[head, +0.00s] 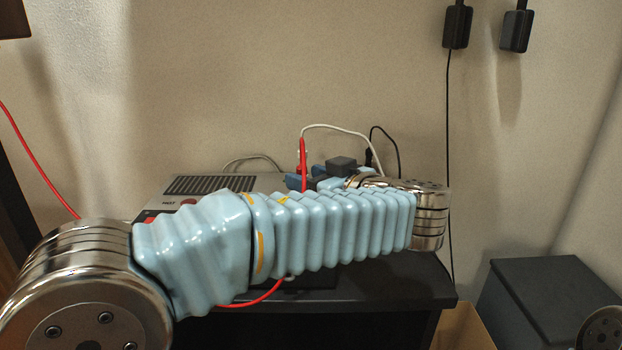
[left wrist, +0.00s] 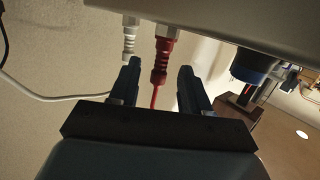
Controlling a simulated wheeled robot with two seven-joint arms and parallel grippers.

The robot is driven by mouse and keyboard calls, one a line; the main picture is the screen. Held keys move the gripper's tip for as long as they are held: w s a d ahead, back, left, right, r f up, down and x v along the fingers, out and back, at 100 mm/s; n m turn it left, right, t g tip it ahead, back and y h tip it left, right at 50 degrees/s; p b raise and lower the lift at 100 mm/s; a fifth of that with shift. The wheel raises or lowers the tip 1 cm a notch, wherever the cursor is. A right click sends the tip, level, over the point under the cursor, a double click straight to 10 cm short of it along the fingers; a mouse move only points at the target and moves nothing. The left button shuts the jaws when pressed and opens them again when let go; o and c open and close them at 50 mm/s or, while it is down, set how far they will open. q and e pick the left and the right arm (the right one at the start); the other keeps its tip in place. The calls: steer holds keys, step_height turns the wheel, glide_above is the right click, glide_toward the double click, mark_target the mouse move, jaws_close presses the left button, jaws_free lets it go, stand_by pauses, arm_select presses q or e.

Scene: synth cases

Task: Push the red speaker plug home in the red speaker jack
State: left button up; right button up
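The red speaker plug (left wrist: 160,62) hangs below a silvery fitting (left wrist: 167,30) on the underside of a pale device in the left wrist view. How deep it sits in the red jack cannot be told. Its red cable runs down between the fingers. My left gripper (left wrist: 158,72) is open, one dark blue finger on each side of the plug, with a gap on both sides. In the head view the gripper is behind the device, partly hidden by my own arm; the red cable (head: 303,168) rises there. My right gripper is not in view.
A white plug (left wrist: 130,40) with a white cable is close to the left finger. A grey device (head: 180,186) stands on a black table (head: 400,285). A black cord (head: 449,150) hangs on the wall; a dark box (head: 545,295) stands at right.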

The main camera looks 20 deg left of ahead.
arm_select(q)
steer(key=shift+s+d, duration=0.15)
steer(key=shift+d, duration=0.1)
steer(key=p+v, duration=0.1)
steer(key=v, duration=1.2)
steer(key=shift+d, duration=0.15)
